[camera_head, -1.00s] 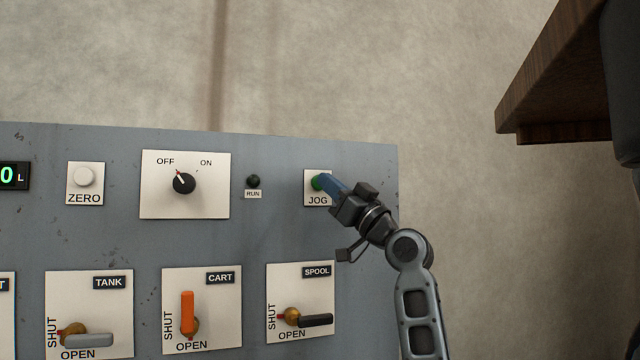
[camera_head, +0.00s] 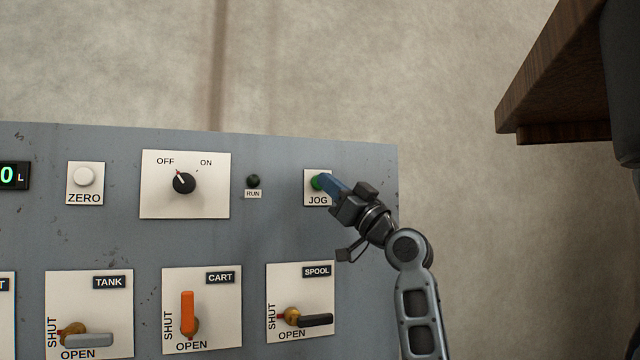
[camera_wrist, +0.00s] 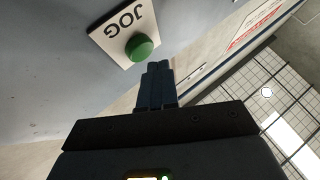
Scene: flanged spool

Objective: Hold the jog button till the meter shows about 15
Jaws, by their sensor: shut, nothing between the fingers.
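The green jog button (camera_head: 317,182) sits on a white plate marked JOG at the panel's upper right. It also shows in the wrist view (camera_wrist: 139,47), standing out from its plate. My gripper (camera_head: 328,186) is shut and empty, its blue fingertips at the button's right side in the head view. In the wrist view the fingertips (camera_wrist: 158,66) lie just below and right of the button, seemingly a little apart from it; contact cannot be told for sure. The meter (camera_head: 10,176) is cut off at the left edge; a green 0 and "L" show. The run lamp (camera_head: 253,181) looks dark.
A white ZERO button (camera_head: 84,177) and a black knob (camera_head: 184,183) pointing to OFF are on the panel. Below are the TANK (camera_head: 88,339), CART (camera_head: 188,313) and SPOOL (camera_head: 314,320) handles. A wooden edge (camera_head: 560,80) juts in at upper right.

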